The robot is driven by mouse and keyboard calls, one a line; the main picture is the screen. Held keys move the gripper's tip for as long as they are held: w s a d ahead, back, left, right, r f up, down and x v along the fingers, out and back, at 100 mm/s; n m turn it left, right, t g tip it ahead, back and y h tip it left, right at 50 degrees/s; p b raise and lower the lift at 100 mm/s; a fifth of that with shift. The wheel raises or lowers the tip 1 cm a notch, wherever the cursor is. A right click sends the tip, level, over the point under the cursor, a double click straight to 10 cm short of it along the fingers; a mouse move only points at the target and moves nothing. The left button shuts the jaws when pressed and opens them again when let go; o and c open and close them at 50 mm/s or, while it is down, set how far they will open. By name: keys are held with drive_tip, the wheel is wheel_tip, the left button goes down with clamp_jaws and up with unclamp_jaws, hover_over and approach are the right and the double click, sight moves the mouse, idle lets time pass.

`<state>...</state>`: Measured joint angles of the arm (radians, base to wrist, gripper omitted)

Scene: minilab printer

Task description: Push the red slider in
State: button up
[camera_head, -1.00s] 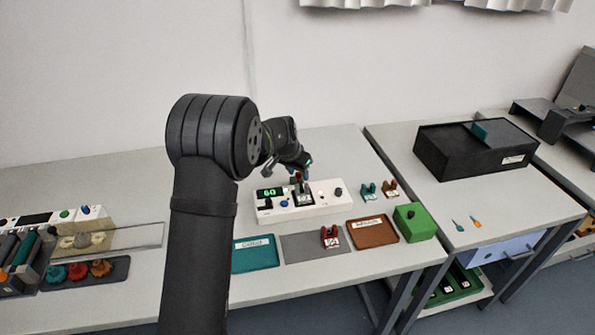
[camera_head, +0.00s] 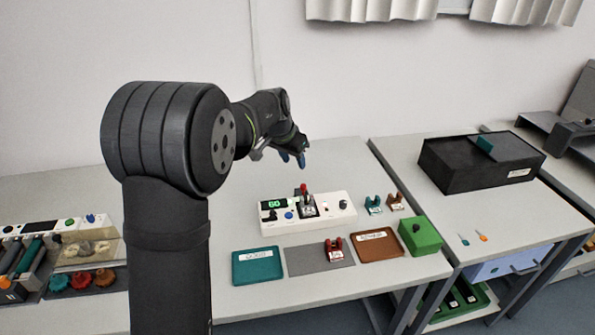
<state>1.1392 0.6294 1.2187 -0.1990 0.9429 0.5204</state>
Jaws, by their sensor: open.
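A white control box (camera_head: 338,217) with a green display reading 60 stands on the middle table. A red knob (camera_head: 303,187), which looks like the red slider, stands up from a dark panel (camera_head: 308,206) on the box. How far in it sits cannot be told from this view. My gripper (camera_head: 293,160) is raised above and behind the box, apart from the red knob. Its blue-tipped fingers point down, are spread apart and hold nothing.
In front of the box lie a teal tray (camera_head: 257,267), a grey mat (camera_head: 305,262) with a red part (camera_head: 334,246), and a brown tray (camera_head: 377,243). A green box (camera_head: 420,236) stands at the right. Teal (camera_head: 373,204) and brown (camera_head: 395,201) parts sit beside the control box.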

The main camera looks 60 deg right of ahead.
sight(303, 185)
drive_tip(key=v, duration=0.4)
drive_tip(key=shift+f, duration=0.1)
drive_tip(key=x, duration=1.7)
drive_tip(key=shift+d+f, duration=0.1)
drive_tip(key=shift+d, duration=0.05)
